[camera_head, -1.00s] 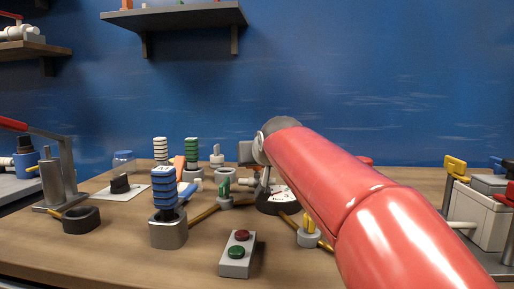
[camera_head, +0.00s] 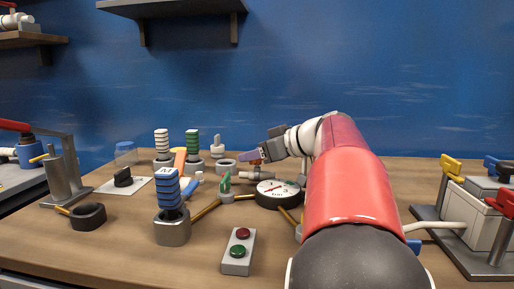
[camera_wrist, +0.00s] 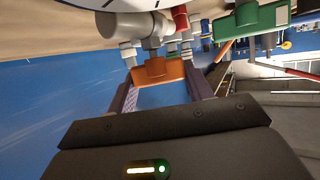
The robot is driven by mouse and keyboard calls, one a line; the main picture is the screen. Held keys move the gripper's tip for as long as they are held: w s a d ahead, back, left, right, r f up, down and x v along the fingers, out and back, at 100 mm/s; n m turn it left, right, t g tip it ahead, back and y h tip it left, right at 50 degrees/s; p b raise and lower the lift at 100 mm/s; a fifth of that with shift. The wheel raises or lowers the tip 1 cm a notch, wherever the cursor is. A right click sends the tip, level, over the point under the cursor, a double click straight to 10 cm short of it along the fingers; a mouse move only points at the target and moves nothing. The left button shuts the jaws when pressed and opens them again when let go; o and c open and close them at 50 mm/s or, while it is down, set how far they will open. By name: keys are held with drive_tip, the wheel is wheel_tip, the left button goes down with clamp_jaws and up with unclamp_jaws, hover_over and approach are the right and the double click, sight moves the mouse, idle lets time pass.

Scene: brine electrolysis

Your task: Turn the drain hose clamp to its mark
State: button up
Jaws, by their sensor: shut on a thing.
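An orange handle (camera_wrist: 160,72) sits on a grey pipe fitting (camera_wrist: 150,38) in the wrist view; it looks like the drain hose clamp, though no label shows. In the head view my gripper (camera_head: 268,150) reaches in from the right at the fitting. I cannot make out a mark for the clamp.
A green handle (camera_wrist: 250,20) on another fitting is close by in the wrist view. A blue ribbed post (camera_head: 167,188) and a button box (camera_head: 238,252) stand in front on the table. A white box with yellow levers (camera_head: 480,215) is at the right.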

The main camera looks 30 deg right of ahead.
drive_tip(key=shift+f+n, duration=0.1)
drive_tip(key=shift+n, duration=0.2)
drive_tip(key=o, duration=1)
drive_tip(key=shift+s, duration=0.1)
drive_tip(key=v, duration=0.7)
drive_tip(key=shift+s+d+r, duration=0.2)
drive_tip(key=shift+d+r, duration=0.05)
drive_tip(key=shift+d, duration=0.05)
